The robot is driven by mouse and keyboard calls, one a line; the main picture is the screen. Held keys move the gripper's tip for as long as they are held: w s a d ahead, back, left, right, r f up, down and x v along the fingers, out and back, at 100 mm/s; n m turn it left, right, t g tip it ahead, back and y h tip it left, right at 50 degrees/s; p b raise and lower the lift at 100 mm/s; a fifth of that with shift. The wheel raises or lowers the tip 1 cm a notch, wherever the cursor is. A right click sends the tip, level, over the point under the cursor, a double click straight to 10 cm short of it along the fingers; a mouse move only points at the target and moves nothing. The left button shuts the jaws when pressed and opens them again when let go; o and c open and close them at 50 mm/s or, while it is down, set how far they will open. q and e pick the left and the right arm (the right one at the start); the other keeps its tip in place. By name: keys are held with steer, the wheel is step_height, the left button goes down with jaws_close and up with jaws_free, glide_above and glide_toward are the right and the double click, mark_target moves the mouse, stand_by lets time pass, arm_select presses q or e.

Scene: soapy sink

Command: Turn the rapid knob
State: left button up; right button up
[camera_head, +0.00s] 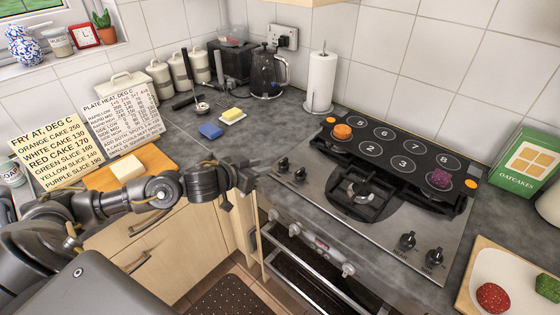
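The steel gas hob (376,231) is set in the grey worktop. Two black knobs stand at its left end, one farther left (283,165) and one beside it (300,174). Two more black knobs stand at its front right, one (407,241) left of the other (434,258). The knob labels are too small to read surely, so I cannot tell which is the rapid one. My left gripper (236,188) is left of the hob, near the worktop's front edge and apart from every knob. Its finger gap is unclear. My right gripper is out of view.
Several pale knobs line the oven front, including one (347,269). A black numbered panel (396,148) covers the hob's back, bearing an orange thing (342,131) and a purple thing (440,178). A chopping board (470,285) is at right. The worktop between sponge (210,131) and hob is clear.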

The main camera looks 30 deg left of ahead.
mark_target(284, 160)
arm_select(q)
steer(key=p+x, duration=0.1)
steer(key=x, duration=0.9)
steer(key=shift+c, duration=0.3)
jaws_close()
